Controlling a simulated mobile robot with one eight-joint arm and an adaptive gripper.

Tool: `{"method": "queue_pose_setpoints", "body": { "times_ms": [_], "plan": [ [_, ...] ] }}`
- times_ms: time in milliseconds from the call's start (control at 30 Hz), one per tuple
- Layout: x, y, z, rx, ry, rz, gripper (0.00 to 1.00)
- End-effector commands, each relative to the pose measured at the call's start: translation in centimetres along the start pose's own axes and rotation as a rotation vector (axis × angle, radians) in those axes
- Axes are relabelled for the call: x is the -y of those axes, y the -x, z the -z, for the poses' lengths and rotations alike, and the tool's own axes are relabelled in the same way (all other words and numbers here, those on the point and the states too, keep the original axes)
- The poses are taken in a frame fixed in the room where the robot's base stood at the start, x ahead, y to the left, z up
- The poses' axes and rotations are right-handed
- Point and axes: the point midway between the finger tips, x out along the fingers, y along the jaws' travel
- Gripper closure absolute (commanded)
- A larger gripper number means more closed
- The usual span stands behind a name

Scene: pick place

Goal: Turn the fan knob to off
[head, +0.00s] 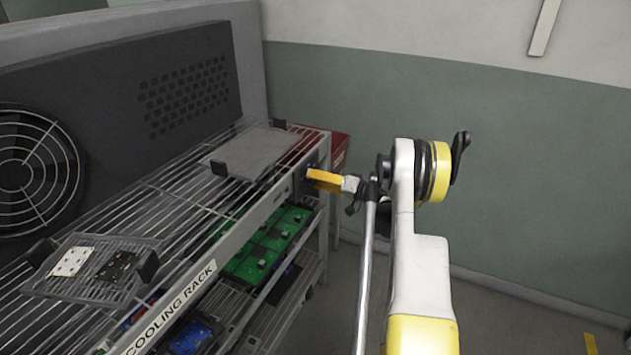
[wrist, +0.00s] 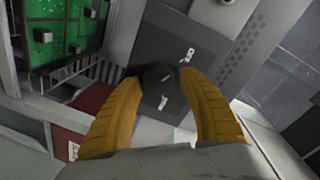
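The dark round fan knob (wrist: 158,88) with a pale pointer mark sits on a grey panel (wrist: 180,28) in the wrist view. The pointer runs roughly up and down in that picture, slightly tilted. My gripper's two yellow fingers (wrist: 160,78) curve in on either side of the knob, their tips apart and beside it. I cannot tell whether they press on it. In the head view my gripper (head: 318,179) reaches the panel at the end of the cooling rack (head: 187,307); the knob is hidden there. The caged fan (head: 20,175) is at the left.
A second small pale switch or mark (wrist: 187,55) lies just beyond the knob. Green circuit boards (head: 265,243) lie on the shelf below. A red box (head: 339,150) stands behind the rack end. The floor to the right is open.

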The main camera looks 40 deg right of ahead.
Motion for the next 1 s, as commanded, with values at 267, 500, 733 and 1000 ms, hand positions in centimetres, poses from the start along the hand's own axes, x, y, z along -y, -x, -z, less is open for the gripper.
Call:
{"method": "queue_pose_setpoints", "body": {
  "times_ms": [267,500,733,1000],
  "plan": [
    [-0.1,0.0,-0.2,0.003,0.0,-0.001,0.43],
    [-0.1,2.3,-0.1,0.002,0.0,-0.003,0.43],
    [-0.1,7.5,-0.1,0.0,0.0,-0.003,0.43],
    [-0.1,11.5,-0.1,0.002,0.0,-0.002,0.43]
  ]
}}
